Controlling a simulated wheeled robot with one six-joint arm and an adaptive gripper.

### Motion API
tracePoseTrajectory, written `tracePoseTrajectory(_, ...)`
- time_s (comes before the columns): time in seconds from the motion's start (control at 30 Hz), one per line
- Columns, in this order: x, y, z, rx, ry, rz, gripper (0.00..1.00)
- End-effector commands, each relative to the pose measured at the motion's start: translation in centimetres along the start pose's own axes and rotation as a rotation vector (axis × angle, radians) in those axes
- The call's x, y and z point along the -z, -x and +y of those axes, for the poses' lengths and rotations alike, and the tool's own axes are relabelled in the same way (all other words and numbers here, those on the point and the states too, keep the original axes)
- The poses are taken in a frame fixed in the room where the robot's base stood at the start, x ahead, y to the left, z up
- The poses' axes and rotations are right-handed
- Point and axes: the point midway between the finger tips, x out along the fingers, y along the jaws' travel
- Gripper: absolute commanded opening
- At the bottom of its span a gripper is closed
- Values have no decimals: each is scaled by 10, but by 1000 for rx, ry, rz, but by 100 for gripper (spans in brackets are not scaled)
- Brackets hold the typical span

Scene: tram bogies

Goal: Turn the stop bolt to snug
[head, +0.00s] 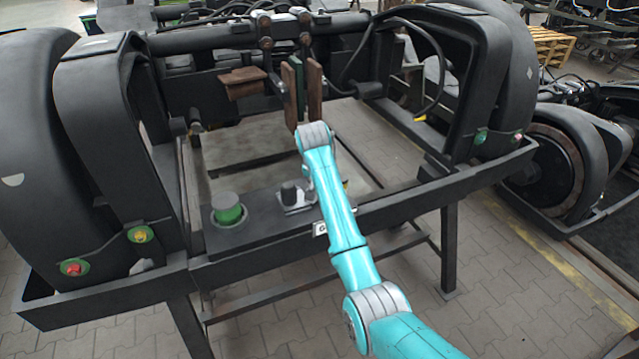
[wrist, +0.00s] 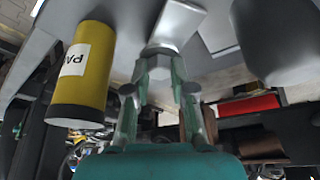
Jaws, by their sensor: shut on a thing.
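My gripper (wrist: 163,52) shows in the wrist view with its fingers drawn together on a pale metal piece (wrist: 180,24). I cannot tell whether that piece is a tool or part of the stop bolt. In the head view my arm covers most of the gripper, beside a small dark knob (head: 288,192) on a light base on the frame's shelf. I cannot make out the stop bolt for certain in either view.
In the wrist view, a yellow labelled cylinder (wrist: 82,75) is at left and a dark rounded body (wrist: 278,40) at right. Rusty brake plates (head: 315,88) hang behind my arm.

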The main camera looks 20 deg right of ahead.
Motion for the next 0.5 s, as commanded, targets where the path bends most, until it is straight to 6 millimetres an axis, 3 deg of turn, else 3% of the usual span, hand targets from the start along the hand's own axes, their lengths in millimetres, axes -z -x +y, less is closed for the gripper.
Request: tracePoseTrajectory(0.5,0,0,-1,-96,-232,-1,0)
